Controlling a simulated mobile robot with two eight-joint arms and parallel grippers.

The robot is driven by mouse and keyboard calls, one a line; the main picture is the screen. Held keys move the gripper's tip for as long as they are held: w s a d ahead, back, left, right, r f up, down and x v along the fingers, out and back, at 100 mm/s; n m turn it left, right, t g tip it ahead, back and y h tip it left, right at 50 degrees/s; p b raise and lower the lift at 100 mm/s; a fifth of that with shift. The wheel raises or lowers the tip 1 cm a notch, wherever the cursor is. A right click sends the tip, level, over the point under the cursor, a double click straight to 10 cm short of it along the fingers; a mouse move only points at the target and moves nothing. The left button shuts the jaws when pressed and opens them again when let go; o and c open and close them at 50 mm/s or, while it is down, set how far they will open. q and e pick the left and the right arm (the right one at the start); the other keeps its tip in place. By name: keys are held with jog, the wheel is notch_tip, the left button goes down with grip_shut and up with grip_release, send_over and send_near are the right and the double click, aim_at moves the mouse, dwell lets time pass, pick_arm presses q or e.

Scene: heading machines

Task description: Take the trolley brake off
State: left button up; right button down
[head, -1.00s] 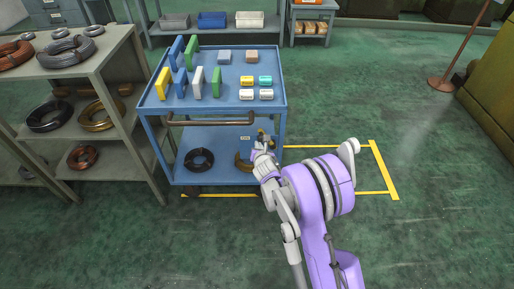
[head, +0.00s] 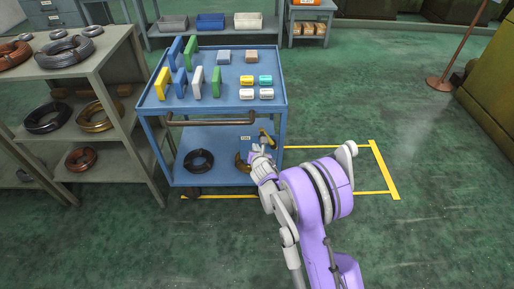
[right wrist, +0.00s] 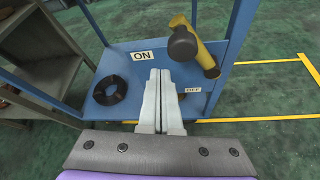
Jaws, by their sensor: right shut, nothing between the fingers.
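The blue trolley (head: 222,108) stands in front of me with a brown push handle (head: 211,120). Its yellow brake lever with dark parts (head: 268,138) is at the right front leg and also shows in the right wrist view (right wrist: 205,58). There it slants down to the right, its lower end near the OFF label (right wrist: 193,90). The ON label (right wrist: 142,56) is to its left. My right gripper (head: 260,148) is shut and empty, just below and left of the lever in the head view; its fingertips (right wrist: 160,72) look apart from the lever. My left gripper is out of view.
Colored blocks and small boxes stand on the trolley's top. A black coil (head: 198,160) lies on its lower shelf. A grey shelf with wire coils (head: 133,75) stands close on the left. The green floor on the right, with yellow lines (head: 383,170), is clear.

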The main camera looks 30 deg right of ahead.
pick_arm(q)
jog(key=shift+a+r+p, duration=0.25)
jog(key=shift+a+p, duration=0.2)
jog(key=shift+p, duration=0.05)
pick_arm(e)
jog(key=s+a+r, duration=0.1)
jog(key=s+a, duration=0.2)
jog(key=s, duration=0.6)
jog(key=shift+r, duration=0.35)
jog(key=shift+a, duration=0.1)
